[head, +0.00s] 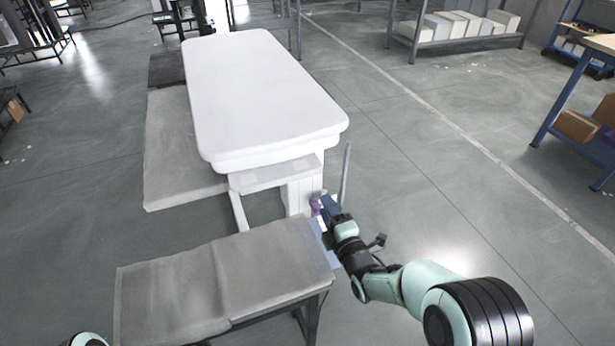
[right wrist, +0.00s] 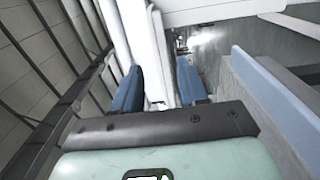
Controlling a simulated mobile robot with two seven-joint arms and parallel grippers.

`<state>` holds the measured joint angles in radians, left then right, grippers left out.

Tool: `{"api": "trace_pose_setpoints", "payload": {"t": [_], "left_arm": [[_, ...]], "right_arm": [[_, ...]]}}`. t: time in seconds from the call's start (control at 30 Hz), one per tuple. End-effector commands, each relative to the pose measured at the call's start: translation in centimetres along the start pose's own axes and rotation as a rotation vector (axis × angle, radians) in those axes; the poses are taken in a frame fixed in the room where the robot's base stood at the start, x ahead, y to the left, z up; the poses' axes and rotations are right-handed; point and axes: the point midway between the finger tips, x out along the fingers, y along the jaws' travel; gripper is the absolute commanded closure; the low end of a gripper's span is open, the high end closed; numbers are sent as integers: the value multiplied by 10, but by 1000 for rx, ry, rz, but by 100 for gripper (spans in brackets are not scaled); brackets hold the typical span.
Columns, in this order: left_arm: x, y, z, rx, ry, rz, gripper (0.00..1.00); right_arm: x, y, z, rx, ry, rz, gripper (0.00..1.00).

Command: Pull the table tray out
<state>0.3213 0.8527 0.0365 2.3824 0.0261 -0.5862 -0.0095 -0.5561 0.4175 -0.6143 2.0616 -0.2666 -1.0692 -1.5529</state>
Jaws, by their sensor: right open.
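The white padded table (head: 260,90) stands ahead of me. A flat white panel that looks like its tray (head: 275,174) shows beneath the near end of the top, above white legs. My right gripper (head: 325,206) is just right of and below this panel, close to the table's white upright. In the right wrist view its blue fingers (right wrist: 160,88) are apart, with a narrow white part (right wrist: 158,45) showing beyond and between them. I cannot tell whether they touch it. Only a bit of my left arm shows at the bottom left; its gripper is out of view.
A grey-covered bench (head: 215,280) stands close in front, left of my right arm. A grey slab (head: 180,150) lies along the table's left side. A thin grey post (head: 346,175) rises beside my right gripper. Floor to the right is open; shelves stand farther off.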

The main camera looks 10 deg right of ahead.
Motion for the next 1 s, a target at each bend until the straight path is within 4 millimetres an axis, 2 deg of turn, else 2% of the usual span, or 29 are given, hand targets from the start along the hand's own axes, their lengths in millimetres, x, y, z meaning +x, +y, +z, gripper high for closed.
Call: {"api": "trace_pose_setpoints", "payload": {"t": [0.2, 0.5, 0.7, 1.0], "left_arm": [[11, -4, -12, -3, 37, -3, 100], [25, -19, 5, -18, -18, -30, 100], [29, -25, 13, -24, -42, -40, 100], [29, -27, 15, -26, -50, -43, 100]], "right_arm": [[43, -2, -2, -1, 2, 1, 57], [96, -2, -1, 1, 1, -1, 57], [114, -2, 0, 2, 0, -1, 57], [119, -1, -1, 3, 1, -2, 57]]}}
